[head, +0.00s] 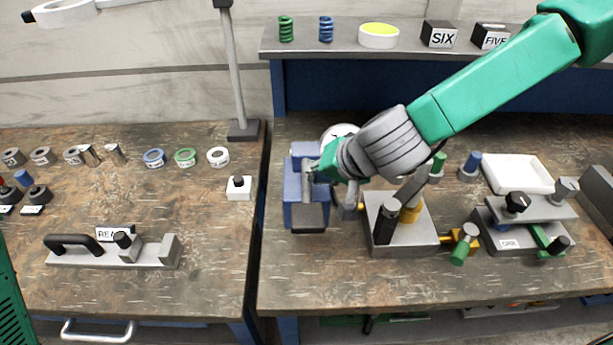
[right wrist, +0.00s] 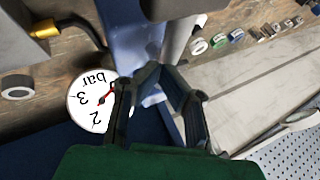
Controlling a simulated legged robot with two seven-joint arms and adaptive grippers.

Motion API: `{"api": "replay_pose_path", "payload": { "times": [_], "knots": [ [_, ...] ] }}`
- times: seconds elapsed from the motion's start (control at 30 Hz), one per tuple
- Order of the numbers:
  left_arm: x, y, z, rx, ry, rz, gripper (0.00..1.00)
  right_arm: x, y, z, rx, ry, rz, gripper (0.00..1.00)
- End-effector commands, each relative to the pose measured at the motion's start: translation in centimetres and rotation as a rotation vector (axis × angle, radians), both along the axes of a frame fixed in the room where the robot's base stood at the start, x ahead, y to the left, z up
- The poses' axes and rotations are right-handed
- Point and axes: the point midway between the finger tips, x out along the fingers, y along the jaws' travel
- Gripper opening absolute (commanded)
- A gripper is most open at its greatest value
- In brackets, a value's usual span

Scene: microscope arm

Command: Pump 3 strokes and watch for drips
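The blue pump (head: 292,212) stands at the left end of the right-hand bench, with a grey lever-like part (head: 307,186) on its front. A dark flat part (head: 310,218) sits at its lower front. My right gripper (head: 328,168) is at the pump's upper right; its fingertips are partly hidden in the head view. In the right wrist view its fingertips (right wrist: 157,72) come close together near blue and grey pump parts. Whether they hold anything is unclear. The round white gauge (right wrist: 92,98) reads "bar" and has a red needle. My left gripper is not in view. I see no drips.
A grey valve block (head: 400,244) with a black handle and coloured knobs stands right of the pump. A white tray (head: 517,174) and a clamp fixture (head: 525,225) are farther right. The shelf (head: 400,50) runs behind. The bench's front strip is clear.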

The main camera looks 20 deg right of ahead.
Motion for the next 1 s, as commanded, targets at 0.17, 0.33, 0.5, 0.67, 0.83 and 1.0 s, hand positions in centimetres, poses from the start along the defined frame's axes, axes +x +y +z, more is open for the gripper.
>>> {"api": "replay_pose_path", "payload": {
  "times": [0.17,0.33,0.5,0.67,0.83,1.0],
  "knots": [
    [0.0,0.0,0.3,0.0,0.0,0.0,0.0,0.0,0.0,0.1,-0.003,0.004,-0.002,0.0],
    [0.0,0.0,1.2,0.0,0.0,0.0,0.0,0.1,0.5,1.0,-0.003,0.003,-0.001,0.0],
    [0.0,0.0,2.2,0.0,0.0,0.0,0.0,0.2,1.0,2.0,-0.002,0.002,0.0,0.0],
    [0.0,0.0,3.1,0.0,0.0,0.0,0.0,0.3,1.6,2.9,-0.002,0.0,0.002,0.0],
    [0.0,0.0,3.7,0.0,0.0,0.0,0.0,0.4,2.0,3.5,-0.001,0.0,0.0,0.0],
    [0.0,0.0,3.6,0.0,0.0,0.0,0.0,0.4,1.9,3.4,-0.001,0.001,0.0,0.0]
  ]
}}
